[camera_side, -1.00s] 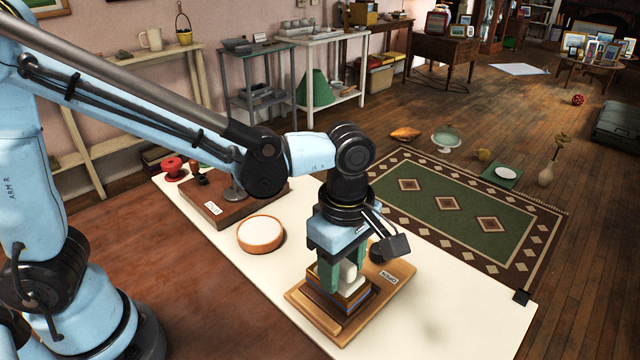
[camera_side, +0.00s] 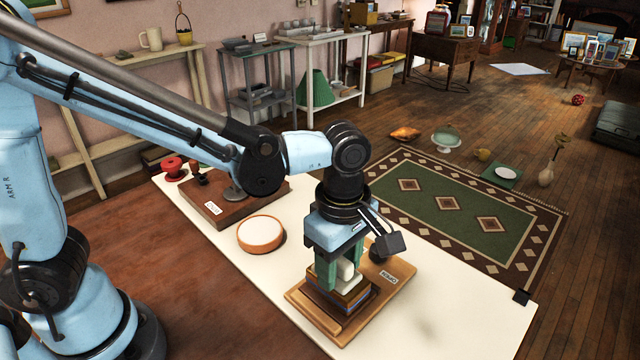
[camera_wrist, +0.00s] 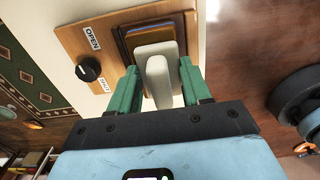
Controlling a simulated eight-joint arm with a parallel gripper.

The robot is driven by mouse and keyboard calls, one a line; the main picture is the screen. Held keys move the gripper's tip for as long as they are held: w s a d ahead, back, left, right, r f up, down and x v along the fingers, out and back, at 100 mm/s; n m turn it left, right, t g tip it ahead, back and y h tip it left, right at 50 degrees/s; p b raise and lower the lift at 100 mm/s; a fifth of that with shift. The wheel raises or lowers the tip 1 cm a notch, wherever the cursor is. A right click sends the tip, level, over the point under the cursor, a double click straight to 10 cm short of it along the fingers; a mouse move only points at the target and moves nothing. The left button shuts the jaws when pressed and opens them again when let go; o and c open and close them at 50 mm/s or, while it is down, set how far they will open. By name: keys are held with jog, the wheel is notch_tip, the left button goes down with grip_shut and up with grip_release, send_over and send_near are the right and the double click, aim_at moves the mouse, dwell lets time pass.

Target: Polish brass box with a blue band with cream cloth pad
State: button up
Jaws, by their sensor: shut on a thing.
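My gripper (camera_side: 336,272) is shut on the cream cloth pad (camera_side: 347,270), its green fingers on either side of the pad's handle. The pad also shows in the wrist view (camera_wrist: 146,50), between the fingertips (camera_wrist: 160,85). The brass box with a blue band (camera_side: 354,296) sits on a stepped wooden base under the pad. In the wrist view, its brass edge and blue band (camera_wrist: 128,50) show past the pad. The pad looks to be at the box's top; the exact contact is hidden. The fingers and pad hide much of the box.
A wooden board (camera_side: 392,273) under the box carries a dark knob (camera_wrist: 89,69) and labels, one reading OPEN. A round dish with a pale top (camera_side: 261,234) stands left on the cream table. A brown block (camera_side: 243,205) with handled pieces lies behind. The table's front right is clear.

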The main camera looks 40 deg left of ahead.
jog(key=d, duration=0.3)
jog(key=shift+d+f, duration=0.1)
jog(key=shift+d, duration=0.05)
notch_tip(320, 180, up, 8)
dwell(0.6)
dwell(0.3)
send_over(306, 212)
notch_tip(306, 212, down, 10)
jog(key=shift+s+d, duration=0.1)
jog(key=shift+f, duration=2.1)
